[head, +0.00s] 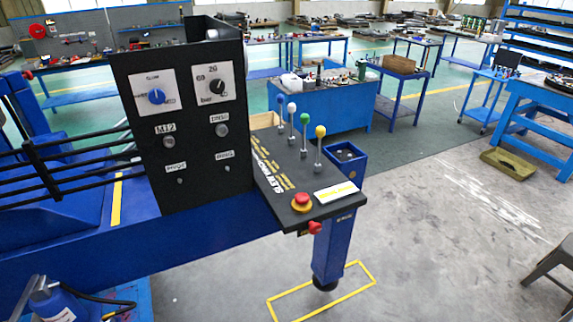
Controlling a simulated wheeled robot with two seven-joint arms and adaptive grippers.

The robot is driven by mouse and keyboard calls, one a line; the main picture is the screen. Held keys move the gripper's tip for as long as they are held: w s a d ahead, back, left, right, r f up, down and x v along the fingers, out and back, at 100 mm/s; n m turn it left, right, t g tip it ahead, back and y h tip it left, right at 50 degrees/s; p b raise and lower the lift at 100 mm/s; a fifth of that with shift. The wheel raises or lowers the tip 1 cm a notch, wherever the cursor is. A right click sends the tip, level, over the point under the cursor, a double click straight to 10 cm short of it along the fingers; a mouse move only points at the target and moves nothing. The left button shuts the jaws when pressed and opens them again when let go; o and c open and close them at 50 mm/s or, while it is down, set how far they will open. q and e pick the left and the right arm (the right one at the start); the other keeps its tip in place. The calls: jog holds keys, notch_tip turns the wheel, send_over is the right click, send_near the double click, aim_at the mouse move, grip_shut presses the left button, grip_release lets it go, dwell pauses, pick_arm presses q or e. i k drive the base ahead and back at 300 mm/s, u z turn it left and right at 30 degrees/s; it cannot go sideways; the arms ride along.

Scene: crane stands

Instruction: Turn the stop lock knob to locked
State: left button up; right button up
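A black control box (190,130) stands upright on a blue beam. A sloped black lever panel (290,172) juts out to its right. A red mushroom stop button (302,200) on a yellow base sits near the panel's front corner. A small red knob (315,228) sticks out from the panel's front edge just below it; I cannot tell from its shape whether it is locked, and no label on it is readable. The upright box also has a blue dial knob (157,96) and a black dial knob (218,86). Neither gripper is in view.
Several coloured-ball levers (304,122) stand on the panel behind the stop button. A blue stand leg (332,250) drops below it to a yellow floor outline (350,291). Black rails (60,165) run at left.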

aim_at(314, 228)
jog(key=z, duration=0.8)
jog(key=k, duration=0.4)
jog(key=u, duration=0.6)
